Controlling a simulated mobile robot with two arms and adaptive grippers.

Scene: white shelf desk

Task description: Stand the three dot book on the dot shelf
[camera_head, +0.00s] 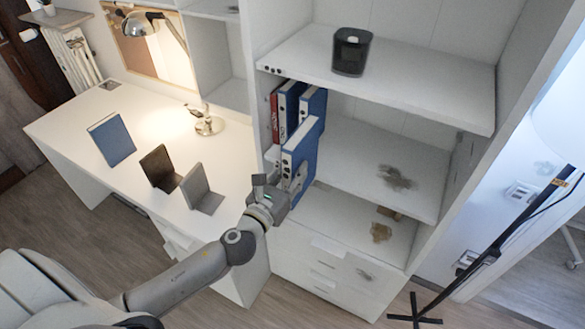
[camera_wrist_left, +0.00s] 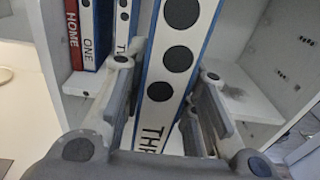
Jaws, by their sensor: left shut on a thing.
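The three dot book (camera_head: 301,150) is blue with a white spine, three black dots and partly hidden lettering. My left gripper (camera_head: 288,188) is shut on its lower part at the front of the shelf unit. In the left wrist view the spine of the three dot book (camera_wrist_left: 178,58) stands between the fingers of my left gripper (camera_wrist_left: 165,105), slightly tilted. Behind it, a red HOME book (camera_wrist_left: 73,30), a blue ONE book (camera_wrist_left: 90,35) and another blue book (camera_wrist_left: 124,25) stand upright on the middle shelf (camera_head: 365,155). The held book's lower end is partly hidden. My right gripper is not in view.
The upper shelf (camera_head: 430,88) has dots on its left front edge and carries a black device (camera_head: 351,52). Brown stains (camera_head: 397,177) mark the middle shelf's otherwise free right part. The desk holds bookends (camera_head: 203,190), a blue book (camera_head: 112,139) and a lamp (camera_head: 208,124).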

